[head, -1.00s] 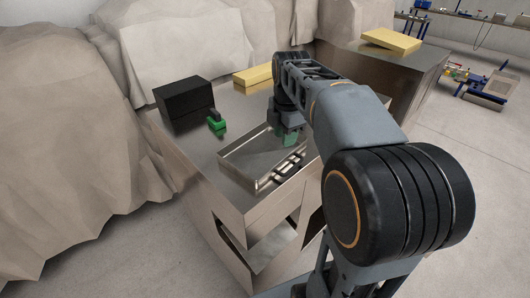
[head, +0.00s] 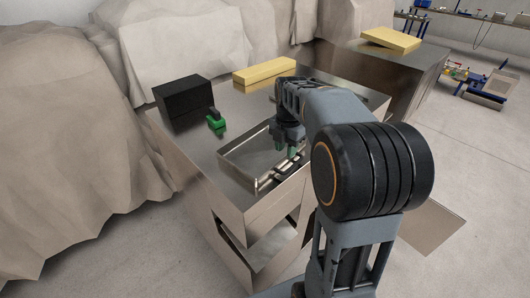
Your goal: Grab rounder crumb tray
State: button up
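The crumb tray (head: 238,164) is a shallow, shiny metal tray with raised walls, lying on top of the metal machine (head: 190,148). A dark handle (head: 284,170) sits at its front right side, near the machine's front edge. My gripper (head: 286,150) points down just above the handle and the tray's right end. Its two green-tipped fingers look apart, with nothing seen between them. My arm hides the area right of the handle. I cannot tell whether the fingertips touch the handle.
A black box (head: 183,98) and a small green-and-black part (head: 216,121) stand on the machine top. A yellow bar (head: 264,72) lies at its back edge. A second metal machine (head: 410,80) with a yellow block (head: 391,40) stands behind right. Beige covered heaps (head: 60,150) crowd the left.

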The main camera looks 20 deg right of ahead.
aim_at(284, 164)
jog(key=shift+w+f, duration=0.2)
jog(key=shift+f, duration=2.35)
jog(key=shift+c, duration=0.3)
grip_shut()
